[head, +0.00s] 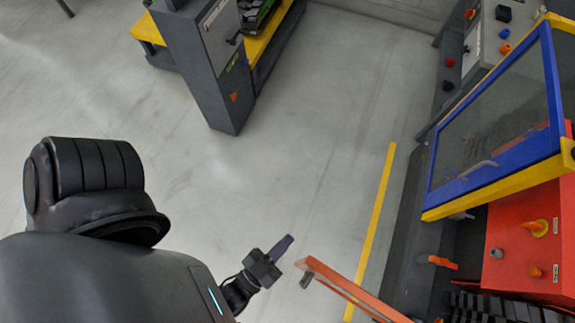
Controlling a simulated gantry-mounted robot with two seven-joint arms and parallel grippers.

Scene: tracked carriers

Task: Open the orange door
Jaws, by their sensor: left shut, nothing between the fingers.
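The orange door (350,290) shows at the bottom centre as a narrow orange strip, seen nearly edge-on from above. It runs from its free end down to the right, out of the picture. A small dark grey piece, perhaps its handle, sits at the free end. My left gripper (283,246) is just left of and above that end, with a visible gap between them. Its fingers are together and hold nothing. The door's hinge side is outside the picture. My right gripper is not in view.
A blue-framed glass panel with a yellow edge (500,184) stands at the right, above a red-orange housing (528,245) with orange knobs. A grey cabinet (208,68) stands at the top. A yellow line (376,215) crosses the floor. The middle floor is clear.

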